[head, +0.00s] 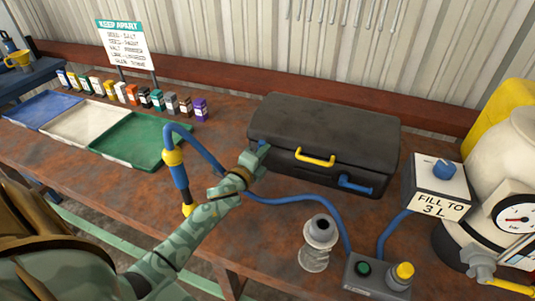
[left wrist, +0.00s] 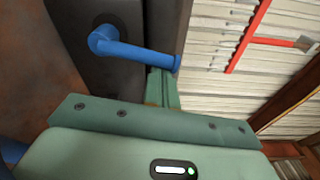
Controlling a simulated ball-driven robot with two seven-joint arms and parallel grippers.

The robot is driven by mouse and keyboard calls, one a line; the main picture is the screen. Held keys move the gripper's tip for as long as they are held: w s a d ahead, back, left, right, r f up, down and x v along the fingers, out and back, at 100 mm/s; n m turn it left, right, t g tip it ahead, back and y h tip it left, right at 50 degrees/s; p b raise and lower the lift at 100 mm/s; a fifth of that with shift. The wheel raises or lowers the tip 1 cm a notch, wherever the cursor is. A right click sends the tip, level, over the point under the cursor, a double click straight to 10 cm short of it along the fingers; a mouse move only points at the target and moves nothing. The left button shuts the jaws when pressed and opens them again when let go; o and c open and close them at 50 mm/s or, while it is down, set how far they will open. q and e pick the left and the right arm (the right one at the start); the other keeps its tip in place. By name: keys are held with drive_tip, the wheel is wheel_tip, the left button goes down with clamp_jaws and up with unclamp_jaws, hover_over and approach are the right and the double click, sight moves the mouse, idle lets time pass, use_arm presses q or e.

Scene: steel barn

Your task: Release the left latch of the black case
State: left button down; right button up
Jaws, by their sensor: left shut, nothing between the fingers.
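The black case (head: 325,125) stands closed on the workbench, with a yellow handle (head: 315,158) on its front. Its right latch (head: 355,186) is a blue bar at the front right. My left gripper (head: 258,155) is at the case's front left corner and mostly covers the left latch there. In the left wrist view the blue left latch (left wrist: 130,49) runs across the case front from its pivot. My shut, empty left fingers (left wrist: 162,85) are close by the latch's free end; whether they touch it I cannot tell. My right gripper is not in view.
A blue hose (head: 290,200) crosses the bench before the case. A control box (head: 376,275), a grey fitting (head: 318,240) and a gauge tank (head: 515,160) are at the right.

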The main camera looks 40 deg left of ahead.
use_arm(q)
drive_tip(key=shift+s+a+r+n, duration=0.15)
drive_tip(key=shift+a+n, duration=0.2)
drive_tip(key=shift+n, duration=0.25)
drive_tip(key=shift+a+r+n, duration=0.1)
drive_tip(key=shift+a+n, duration=0.25)
drive_tip(key=shift+n, duration=0.25)
drive_tip(key=shift+s, duration=0.1)
drive_tip(key=s+p, duration=0.1)
drive_tip(key=s, duration=0.6)
drive_tip(key=shift+s+d, duration=0.15)
drive_tip(key=shift+d, duration=0.15)
drive_tip(key=shift+f, duration=0.1)
